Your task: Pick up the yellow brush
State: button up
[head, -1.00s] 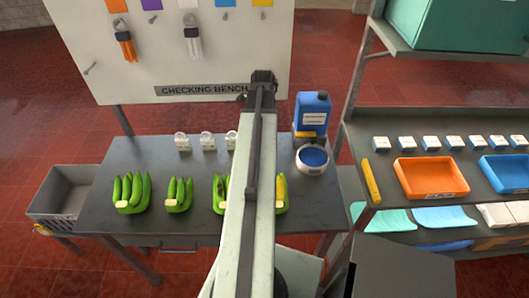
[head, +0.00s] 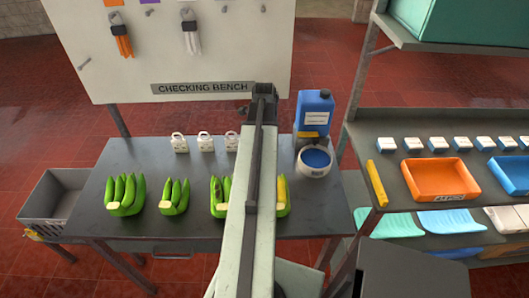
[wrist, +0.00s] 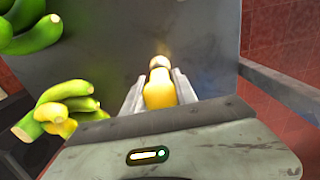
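In the wrist view the yellow brush (wrist: 160,93) lies between the two pale fingers of my gripper (wrist: 161,84). Its yellow part fills the narrow gap between them, and a cream-coloured end shows beyond. My gripper looks shut on it. In the head view my raised arm crosses the middle of the picture. I cannot make out the fingers or the brush there.
Banana bunches (head: 125,194) stand along the front of the grey bench (head: 195,227), also at the left in the wrist view (wrist: 66,108). A blue jug (head: 314,112) and a bowl (head: 315,162) stand right. Shelving with an orange tray (head: 439,180) stands beyond.

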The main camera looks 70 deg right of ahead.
grip_shut()
jog(key=shift+r, duration=0.1)
notch_tip(320, 180, up, 10)
jog(key=p, duration=1)
notch_tip(320, 180, down, 3)
jog(key=shift+r+b, duration=0.2)
jog(key=shift+b, duration=1)
jog(key=shift+r, duration=0.2)
jog(key=shift+s+r+p, duration=0.1)
jog(key=shift+s+p, duration=0.05)
jog(key=shift+p, duration=0.15)
